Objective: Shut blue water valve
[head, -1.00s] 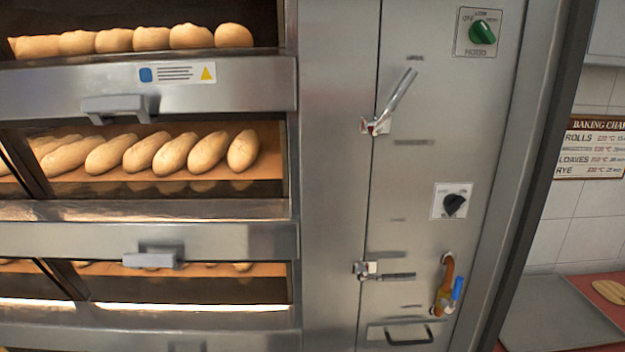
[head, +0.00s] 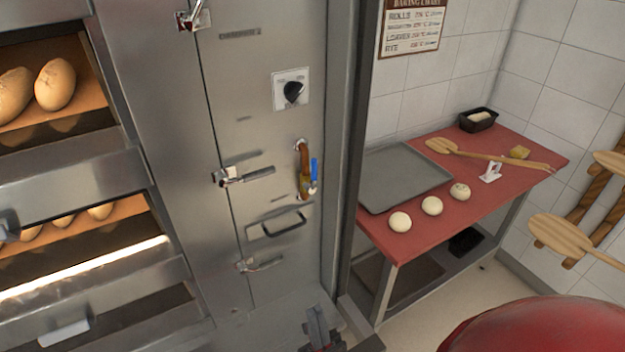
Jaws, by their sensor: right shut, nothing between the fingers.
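The blue valve handle (head: 314,171) stands upright on the right side of a short copper-coloured water pipe (head: 303,158) on the steel oven's control panel. The handle lies roughly along the pipe. My right gripper (head: 318,322) shows at the bottom edge of the head view, dark with red parts, shut and empty. It is well below the valve in the picture and apart from it. My left gripper is not in view.
Left of the valve is a lever latch (head: 244,174), with a dark handle (head: 283,224) below. A black knob (head: 293,92) is above. A red-topped table (head: 420,238) with a tray (head: 404,177) and dough balls stands right. A red rounded object (head: 540,328) is at bottom right.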

